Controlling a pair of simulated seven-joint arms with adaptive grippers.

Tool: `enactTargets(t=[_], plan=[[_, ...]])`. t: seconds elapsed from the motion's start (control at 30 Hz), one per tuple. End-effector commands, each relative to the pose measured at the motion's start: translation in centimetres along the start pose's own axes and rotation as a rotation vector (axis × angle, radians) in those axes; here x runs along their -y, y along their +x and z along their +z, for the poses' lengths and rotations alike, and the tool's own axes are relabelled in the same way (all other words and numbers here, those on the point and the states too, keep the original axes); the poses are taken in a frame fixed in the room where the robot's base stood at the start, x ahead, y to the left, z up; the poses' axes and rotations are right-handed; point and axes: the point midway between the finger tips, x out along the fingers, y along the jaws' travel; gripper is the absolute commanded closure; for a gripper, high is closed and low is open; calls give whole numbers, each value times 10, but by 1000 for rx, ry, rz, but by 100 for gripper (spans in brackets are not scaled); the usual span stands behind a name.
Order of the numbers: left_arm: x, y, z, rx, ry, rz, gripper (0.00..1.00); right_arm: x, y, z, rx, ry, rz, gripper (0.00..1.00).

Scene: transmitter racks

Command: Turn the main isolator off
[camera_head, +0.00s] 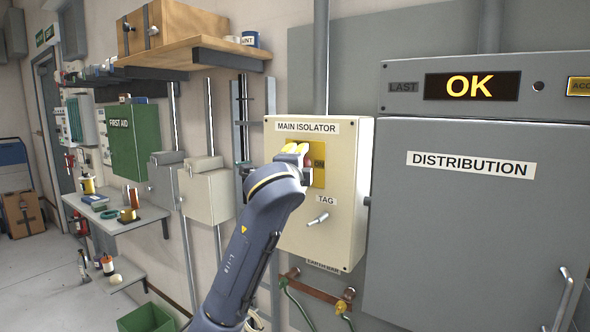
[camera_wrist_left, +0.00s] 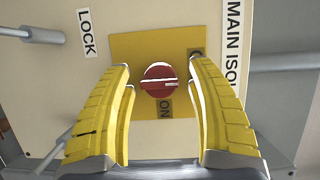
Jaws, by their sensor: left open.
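The main isolator is a cream box (camera_head: 340,200) on the wall, with a yellow plate (camera_head: 318,178). In the left wrist view, a round red knob (camera_wrist_left: 160,80) sits on the yellow plate (camera_wrist_left: 135,48). A pale line crosses the knob roughly left to right. An ON label (camera_wrist_left: 165,108) lies just below it; another label by the right finger is partly hidden. My left gripper (camera_head: 292,155) is at the plate, open. In the wrist view, its yellow fingers (camera_wrist_left: 158,72) stand either side of the knob with gaps. My right gripper is out of view.
A wooden shelf (camera_head: 190,50) is above left. A copper earth bar (camera_head: 318,289) with cables is below.

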Motion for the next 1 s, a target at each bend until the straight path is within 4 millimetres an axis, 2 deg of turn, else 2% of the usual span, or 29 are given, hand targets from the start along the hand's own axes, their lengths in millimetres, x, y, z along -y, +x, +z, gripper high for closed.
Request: enactTargets(t=[0.17,0.6,0.8,1.0], plan=[[0,-20,-1,-3,-1,-2,43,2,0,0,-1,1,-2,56],[0,-92,0,-2,-2,-2,43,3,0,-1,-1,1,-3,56],[0,-110,0,0,-2,-1,43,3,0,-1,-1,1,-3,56],[0,-116,1,1,-1,1,43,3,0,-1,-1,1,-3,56]])
